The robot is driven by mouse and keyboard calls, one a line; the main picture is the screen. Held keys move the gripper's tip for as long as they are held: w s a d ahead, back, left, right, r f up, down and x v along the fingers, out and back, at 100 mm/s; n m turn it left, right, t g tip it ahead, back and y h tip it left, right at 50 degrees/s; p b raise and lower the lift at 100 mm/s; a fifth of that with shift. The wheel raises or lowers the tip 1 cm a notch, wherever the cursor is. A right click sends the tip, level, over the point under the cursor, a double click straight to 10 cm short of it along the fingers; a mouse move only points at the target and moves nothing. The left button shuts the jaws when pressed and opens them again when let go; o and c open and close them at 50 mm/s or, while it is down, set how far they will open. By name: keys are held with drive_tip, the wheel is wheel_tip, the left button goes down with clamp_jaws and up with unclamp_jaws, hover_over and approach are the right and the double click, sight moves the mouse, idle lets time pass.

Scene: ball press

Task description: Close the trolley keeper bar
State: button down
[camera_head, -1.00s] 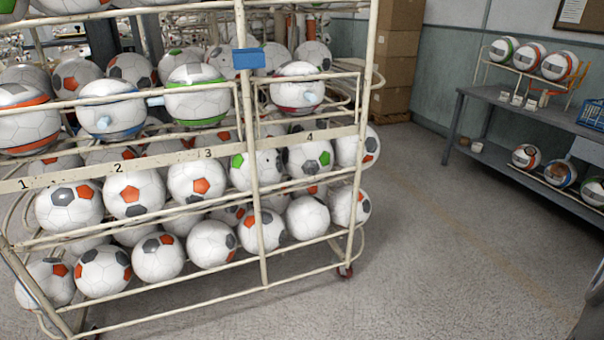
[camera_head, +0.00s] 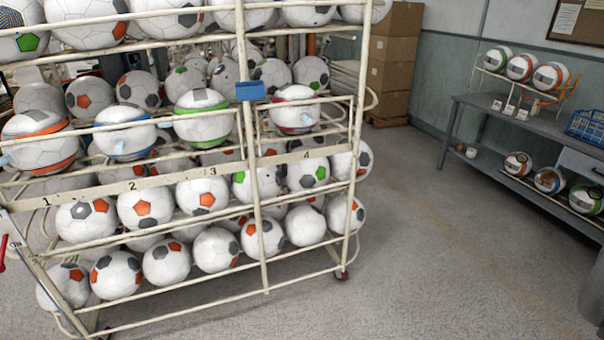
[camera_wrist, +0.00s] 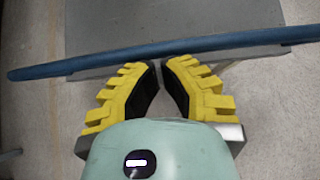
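The trolley (camera_head: 263,215) is a cream tube-frame rack of footballs, filling the left and middle of the head view. Its number strip (camera_head: 98,193) crosses the front, and a blue tag (camera_head: 250,91) sits on the upright post. Cream gate-like rails (camera_head: 352,125) run in front of the middle shelf. I cannot tell which part is the keeper bar. My gripper (camera_wrist: 160,64) shows only in the wrist view. Its yellow, black-padded fingers meet or nearly meet at the tips, with nothing visible held. A blue bar (camera_wrist: 230,40) crosses the view at the fingertips; contact is unclear.
A grey bench (camera_head: 520,118) with balls and a blue basket (camera_head: 588,127) stands along the right wall. Cardboard boxes (camera_head: 392,60) are stacked behind the trolley. A red part (camera_head: 3,252) shows at the left edge. The floor (camera_head: 430,250) between trolley and bench is clear.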

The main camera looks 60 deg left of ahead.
drive_tip(key=shift+s+d+r+p, duration=0.15)
drive_tip(key=shift+d+r+p, duration=0.05)
drive_tip(key=shift+d, duration=0.2)
drive_tip(key=shift+s+d+r+p, duration=0.15)
drive_tip(key=shift+d+r, duration=0.05)
drive_tip(key=shift+d, duration=0.3)
drive_tip(key=shift+w, duration=0.1)
drive_tip(key=p+v, duration=0.5)
drive_tip(key=v, duration=0.6)
drive_tip(key=shift+r, duration=0.4)
